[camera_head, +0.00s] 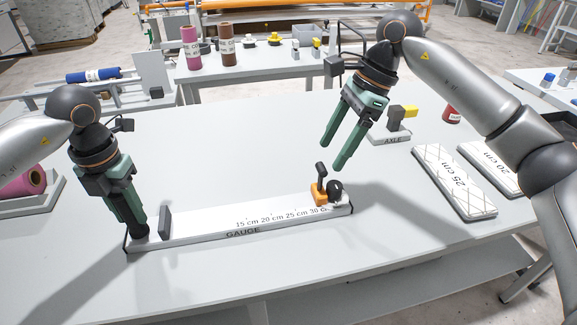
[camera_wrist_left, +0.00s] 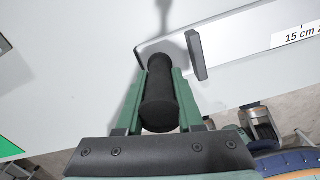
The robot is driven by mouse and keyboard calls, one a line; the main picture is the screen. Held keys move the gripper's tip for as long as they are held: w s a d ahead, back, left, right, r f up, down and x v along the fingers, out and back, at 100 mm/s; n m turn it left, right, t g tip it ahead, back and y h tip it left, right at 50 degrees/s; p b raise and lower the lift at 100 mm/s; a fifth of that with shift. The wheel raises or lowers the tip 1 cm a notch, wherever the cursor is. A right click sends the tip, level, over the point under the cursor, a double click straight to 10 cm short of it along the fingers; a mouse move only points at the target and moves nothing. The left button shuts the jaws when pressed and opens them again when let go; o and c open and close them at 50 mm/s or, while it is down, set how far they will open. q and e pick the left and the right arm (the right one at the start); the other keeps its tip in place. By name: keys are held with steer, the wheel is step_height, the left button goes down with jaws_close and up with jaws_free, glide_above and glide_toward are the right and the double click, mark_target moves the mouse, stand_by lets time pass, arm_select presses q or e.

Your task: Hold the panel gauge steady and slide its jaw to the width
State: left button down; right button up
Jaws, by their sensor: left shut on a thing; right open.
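The white panel gauge (camera_head: 200,222) lies along the front of the table, with a scale marked 15 to 30 cm and the word GAUGE. A dark upright fixed stop (camera_head: 165,221) stands near its left end; it also shows in the left wrist view (camera_wrist_left: 197,56). The orange jaw (camera_head: 319,192) with a black lever and knob sits near the right end, around the 30 cm mark. My left gripper (camera_head: 138,232) is shut on the black handle (camera_wrist_left: 160,95) at the gauge's left end. My right gripper (camera_head: 335,150) is open and empty, above and just behind the jaw.
Two quilted panels, marked 25 cm (camera_head: 453,182) and 20 cm (camera_head: 490,166), lie at the right. A block marked AXLE (camera_head: 390,138) and a red spool (camera_head: 453,112) stand behind them. A pink roll (camera_head: 22,182) lies in a holder at the left. The middle of the table is clear.

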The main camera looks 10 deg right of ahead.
mark_target(323, 166)
steer(key=x, duration=0.6)
steer(key=shift+c, duration=0.2)
jaws_close()
stand_by(0.4)
stand_by(0.7)
